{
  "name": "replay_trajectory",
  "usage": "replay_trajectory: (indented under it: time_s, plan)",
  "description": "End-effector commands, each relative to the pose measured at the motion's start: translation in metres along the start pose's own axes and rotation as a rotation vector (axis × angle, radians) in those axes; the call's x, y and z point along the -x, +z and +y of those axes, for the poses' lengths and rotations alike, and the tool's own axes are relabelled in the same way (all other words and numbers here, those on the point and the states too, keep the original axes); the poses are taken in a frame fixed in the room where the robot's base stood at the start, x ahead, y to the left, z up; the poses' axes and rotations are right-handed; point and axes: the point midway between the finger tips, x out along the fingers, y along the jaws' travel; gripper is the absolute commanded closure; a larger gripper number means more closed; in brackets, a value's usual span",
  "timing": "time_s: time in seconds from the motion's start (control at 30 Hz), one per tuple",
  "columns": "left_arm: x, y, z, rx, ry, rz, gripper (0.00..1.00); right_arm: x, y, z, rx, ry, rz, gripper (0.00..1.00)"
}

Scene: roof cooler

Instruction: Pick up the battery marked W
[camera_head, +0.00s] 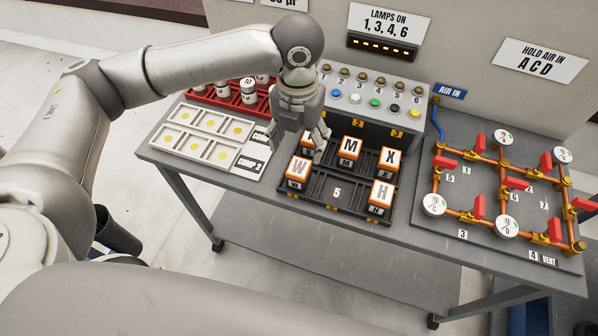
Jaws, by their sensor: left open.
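The battery marked W (298,171) is an orange block with a white top, standing at the left of a dark tray (337,203) on the bench. My left gripper (306,146) points down above the tray's back left part, just behind and above the W battery. My right gripper is not in view.
A white compartment tray (208,136) and a red rack (225,101) stand left of the batteries. A grey box with coloured buttons (372,110) stands behind them. A panel of copper pipes, gauges and red valve handles (478,208) takes up the right side.

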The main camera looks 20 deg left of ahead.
Motion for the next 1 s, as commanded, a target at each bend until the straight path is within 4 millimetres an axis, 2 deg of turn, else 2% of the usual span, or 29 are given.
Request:
replay_trajectory:
  time_s: [0.2, 0.43, 0.7, 1.0]
  plan:
    - [-0.034, -0.001, 0.000, 0.002, 0.000, 0.004, 0.32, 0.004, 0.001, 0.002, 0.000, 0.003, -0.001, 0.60]
    - [-0.052, 0.000, -0.001, 0.002, 0.001, 0.004, 0.32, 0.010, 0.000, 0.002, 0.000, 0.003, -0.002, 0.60]
    - [-0.090, 0.002, -0.001, 0.002, 0.000, 0.002, 0.32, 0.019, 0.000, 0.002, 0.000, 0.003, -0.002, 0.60]
    - [-0.095, 0.003, -0.001, 0.001, 0.000, -0.001, 0.32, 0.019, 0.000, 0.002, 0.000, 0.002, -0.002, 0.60]
